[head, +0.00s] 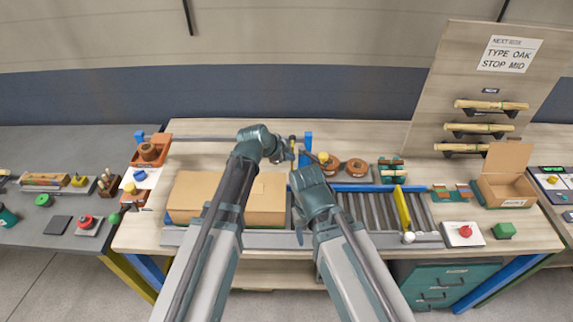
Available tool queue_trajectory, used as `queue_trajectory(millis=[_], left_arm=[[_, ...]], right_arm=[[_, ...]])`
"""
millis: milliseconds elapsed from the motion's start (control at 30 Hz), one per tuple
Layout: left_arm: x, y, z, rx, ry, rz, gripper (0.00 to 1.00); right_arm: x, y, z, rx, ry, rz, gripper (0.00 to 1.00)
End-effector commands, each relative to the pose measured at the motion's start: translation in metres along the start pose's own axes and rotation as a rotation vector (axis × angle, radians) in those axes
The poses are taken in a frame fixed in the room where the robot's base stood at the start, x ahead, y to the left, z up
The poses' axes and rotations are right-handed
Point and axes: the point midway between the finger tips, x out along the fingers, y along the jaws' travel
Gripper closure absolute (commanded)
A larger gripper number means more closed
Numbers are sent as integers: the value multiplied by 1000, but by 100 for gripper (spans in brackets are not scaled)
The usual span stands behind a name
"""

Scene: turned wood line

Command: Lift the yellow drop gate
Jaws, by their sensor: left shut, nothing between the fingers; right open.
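The yellow drop gate (402,207) is a narrow yellow bar standing across the roller conveyor (372,212), toward its right part. A white round knob (408,237) is at its near end. My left gripper (290,151) is shut and empty, above the back of the bench, well to the left of the gate. My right gripper (299,232) is open and low near the conveyor's front edge, also left of the gate and apart from it. My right arm hides part of the conveyor.
A large cardboard box (265,200) sits left of my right gripper, partly behind my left arm. An open carton (505,188) is farther right. A sign board (480,85) holds turned wood pieces.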

Motion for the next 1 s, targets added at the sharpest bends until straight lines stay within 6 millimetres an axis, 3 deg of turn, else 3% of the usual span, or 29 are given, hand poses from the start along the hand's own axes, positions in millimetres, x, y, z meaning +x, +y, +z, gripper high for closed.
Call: queue_trajectory(millis=[100, 467, 733, 1000], left_arm=[[3, -10, -2, 0, 0, 0, 100], [3, -13, -2, -2, -1, 5, 100], [14, -56, -10, -68, -39, 150, 100], [26, -76, -8, -86, -50, 187, 100]], right_arm=[[-3, 0, 0, 0, 0, 0, 36], [-5, 0, 0, 1, 0, 0, 36], [-34, 3, 2, 5, 0, -1, 36], [-37, 3, 2, 6, -1, -2, 36]])
